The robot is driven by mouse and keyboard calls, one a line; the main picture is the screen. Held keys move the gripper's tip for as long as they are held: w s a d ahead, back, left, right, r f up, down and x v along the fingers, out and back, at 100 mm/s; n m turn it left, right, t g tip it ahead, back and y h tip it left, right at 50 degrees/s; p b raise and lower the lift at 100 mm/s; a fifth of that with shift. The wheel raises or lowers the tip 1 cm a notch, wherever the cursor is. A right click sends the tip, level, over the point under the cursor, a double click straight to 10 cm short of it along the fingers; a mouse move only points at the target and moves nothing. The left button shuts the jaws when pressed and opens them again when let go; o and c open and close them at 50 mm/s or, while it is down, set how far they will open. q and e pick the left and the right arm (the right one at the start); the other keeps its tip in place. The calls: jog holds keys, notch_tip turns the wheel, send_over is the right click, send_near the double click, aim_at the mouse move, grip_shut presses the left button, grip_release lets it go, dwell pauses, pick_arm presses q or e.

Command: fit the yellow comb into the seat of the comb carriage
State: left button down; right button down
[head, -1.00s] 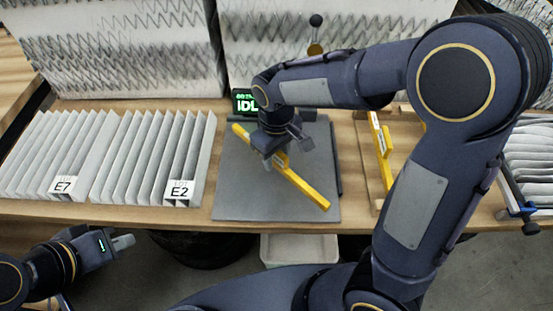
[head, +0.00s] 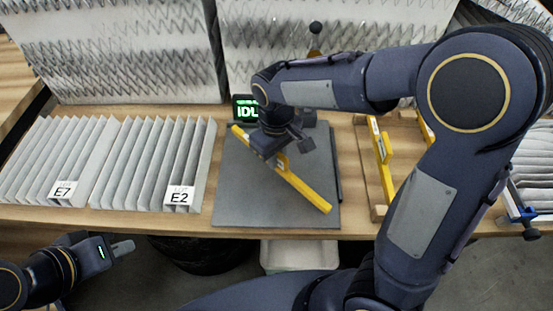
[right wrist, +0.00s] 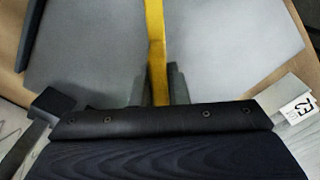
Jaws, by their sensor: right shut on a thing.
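The yellow comb (head: 306,191) is a long bar lying slantwise over the grey mat (head: 240,200) in the head view. My right gripper (head: 279,160) is shut on it near its middle. The right wrist view shows the comb (right wrist: 155,45) running between the fingers (right wrist: 158,88). I cannot tell whether the comb touches the mat or hangs just above it. My left gripper (head: 122,247) is at the lower left, away from the comb, and its opening is unclear. I cannot make out the carriage's seat for certain.
A wooden rack with a yellow bar (head: 386,170) stands right of the mat. Pleated filters labelled E7 (head: 62,190) and E2 (head: 179,195) stand at left. A small screen (head: 245,109) and a black-knobbed lever (head: 315,28) are behind. A pale bin (head: 300,254) is below the front edge.

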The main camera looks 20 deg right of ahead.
jog(key=s+a+r+b, duration=0.1)
jog(key=s+a+r, duration=0.2)
jog(key=s+r, duration=0.8)
jog(key=shift+s+a+r, duration=0.25)
jog(key=shift+s+a, duration=0.1)
jog(key=shift+s, duration=0.9)
